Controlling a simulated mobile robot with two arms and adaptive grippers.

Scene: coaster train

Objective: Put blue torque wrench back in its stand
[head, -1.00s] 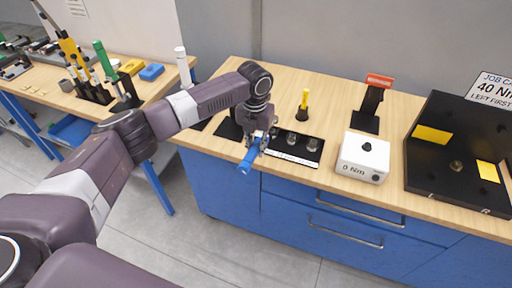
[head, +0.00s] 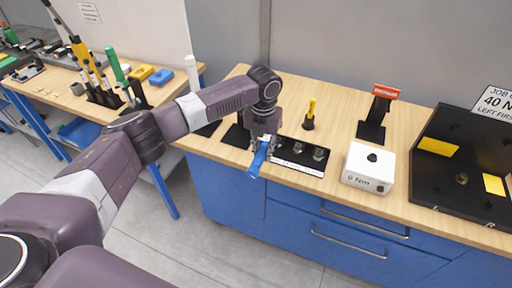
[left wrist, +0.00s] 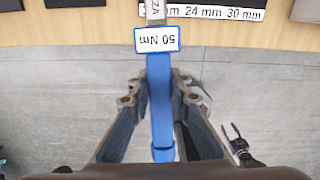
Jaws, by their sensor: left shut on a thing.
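My left gripper (head: 262,146) is shut on the blue torque wrench (head: 257,164), over the front edge of the workbench. In the left wrist view the blue handle (left wrist: 161,110) lies between the two fingers (left wrist: 158,118). A white label (left wrist: 157,39) on it reads "50 Nm", and its metal shaft points towards the bench. The wrench's head end is out of that view. A black stand with a red top (head: 385,92) stands at the back of the bench and holds no blue wrench; I cannot tell if it is the wrench's stand.
A black socket tray (head: 300,152) with a size strip lies right of the gripper. Beyond are a yellow-handled tool (head: 311,109), a white torque tester (head: 369,167) and a black fixture (head: 460,158) with yellow pads. A second bench (head: 60,92) with tools stands left.

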